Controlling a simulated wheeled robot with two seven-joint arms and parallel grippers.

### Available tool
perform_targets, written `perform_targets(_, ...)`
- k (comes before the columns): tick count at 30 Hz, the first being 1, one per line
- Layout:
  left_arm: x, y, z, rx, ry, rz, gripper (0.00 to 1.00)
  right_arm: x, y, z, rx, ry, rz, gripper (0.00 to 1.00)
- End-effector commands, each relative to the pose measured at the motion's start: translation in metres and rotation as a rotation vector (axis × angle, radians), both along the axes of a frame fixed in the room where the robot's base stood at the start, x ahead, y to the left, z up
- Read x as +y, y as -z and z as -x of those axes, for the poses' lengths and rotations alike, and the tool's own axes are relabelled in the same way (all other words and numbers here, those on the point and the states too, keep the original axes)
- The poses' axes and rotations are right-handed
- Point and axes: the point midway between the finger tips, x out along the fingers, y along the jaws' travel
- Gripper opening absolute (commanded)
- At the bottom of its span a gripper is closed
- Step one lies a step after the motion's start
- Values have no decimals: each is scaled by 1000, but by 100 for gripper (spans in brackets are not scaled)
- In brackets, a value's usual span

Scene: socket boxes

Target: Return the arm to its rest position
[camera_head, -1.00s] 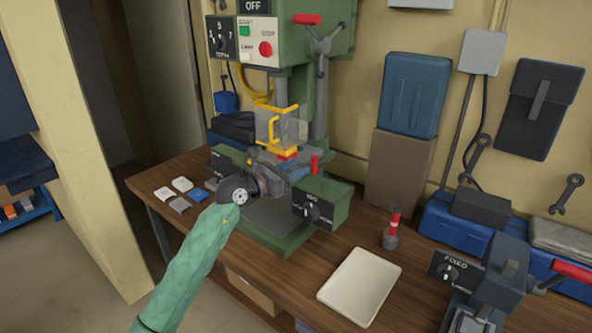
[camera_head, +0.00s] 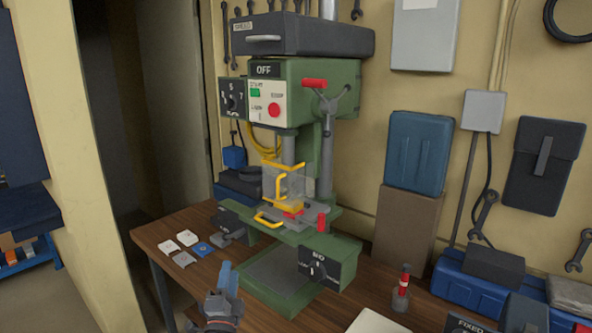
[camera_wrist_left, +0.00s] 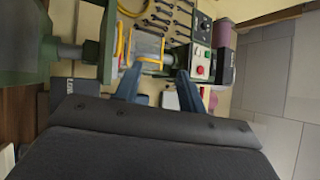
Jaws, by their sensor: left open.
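My left gripper (camera_head: 226,284) shows at the bottom of the head view, in front of the drill press base and above the bench's front edge. Its fingers point up in the picture. In the left wrist view its two blue-grey fingers (camera_wrist_left: 160,88) stand apart with nothing between them, so it is open and empty. The green drill press (camera_head: 305,95) stands upright on the bench, with a yellow-framed guard (camera_head: 284,184) at its middle. My right gripper is in neither view.
The wooden bench (camera_head: 205,275) holds several small socket boxes (camera_head: 187,238) left of the press. A red-and-grey tool (camera_head: 402,290) stands on the right. A white tray (camera_head: 377,322) is at the bottom edge. A blue container (camera_head: 418,152) sits on a brown box (camera_head: 405,228) behind.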

Motion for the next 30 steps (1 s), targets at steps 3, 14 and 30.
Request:
perform_targets(3, 32, 45, 26, 158, -69, 222, 40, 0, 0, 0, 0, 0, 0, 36)
perform_targets(14, 82, 193, 149, 716, -300, 811, 40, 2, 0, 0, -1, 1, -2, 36)
perform_targets(30, 62, 279, 315, 1297, -512, 1179, 40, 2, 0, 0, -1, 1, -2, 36)
